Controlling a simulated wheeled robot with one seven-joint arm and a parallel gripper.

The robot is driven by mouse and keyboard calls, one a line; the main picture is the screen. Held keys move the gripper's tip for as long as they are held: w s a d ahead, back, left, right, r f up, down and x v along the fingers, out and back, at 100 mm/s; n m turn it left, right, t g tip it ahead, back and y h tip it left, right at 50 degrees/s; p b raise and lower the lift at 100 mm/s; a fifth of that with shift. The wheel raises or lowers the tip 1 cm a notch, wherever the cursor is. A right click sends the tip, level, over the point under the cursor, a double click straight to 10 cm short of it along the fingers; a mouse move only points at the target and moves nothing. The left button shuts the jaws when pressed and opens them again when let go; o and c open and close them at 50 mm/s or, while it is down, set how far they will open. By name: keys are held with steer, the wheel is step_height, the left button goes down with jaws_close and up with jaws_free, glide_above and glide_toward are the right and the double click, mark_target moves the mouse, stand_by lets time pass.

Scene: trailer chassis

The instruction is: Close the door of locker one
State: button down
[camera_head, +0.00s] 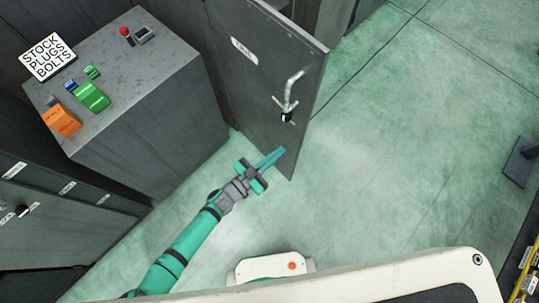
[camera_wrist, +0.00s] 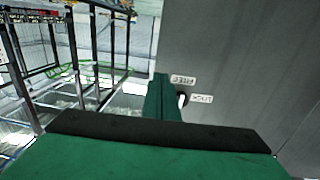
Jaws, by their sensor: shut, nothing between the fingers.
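A dark grey locker door (camera_head: 262,85) stands swung open in the head view, with a white label near its top and a pale metal handle (camera_head: 289,97) near its outer edge. The label is too small to read, so I cannot tell the locker's number. My gripper (camera_head: 280,153) is shut and empty, its teal fingers overlapping the door's lower part in the picture; I cannot tell whether they touch it. In the wrist view, the shut fingers (camera_wrist: 161,82) point beside a grey panel (camera_wrist: 235,55) with two small white labels.
A grey cabinet (camera_head: 190,115) left of the door carries green and orange boxes (camera_head: 65,120), a sign and a red-buttoned device. Drawers (camera_head: 70,205) stand at the lower left. Green floor (camera_head: 400,140) is open to the right. Metal frames (camera_wrist: 75,45) show in the wrist view.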

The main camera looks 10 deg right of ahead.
mark_target(300, 134)
steer(key=x, duration=0.7)
steer(key=shift+w+d, duration=0.25)
steer(key=shift+d, duration=0.1)
steer(key=shift+w+d, duration=0.1)
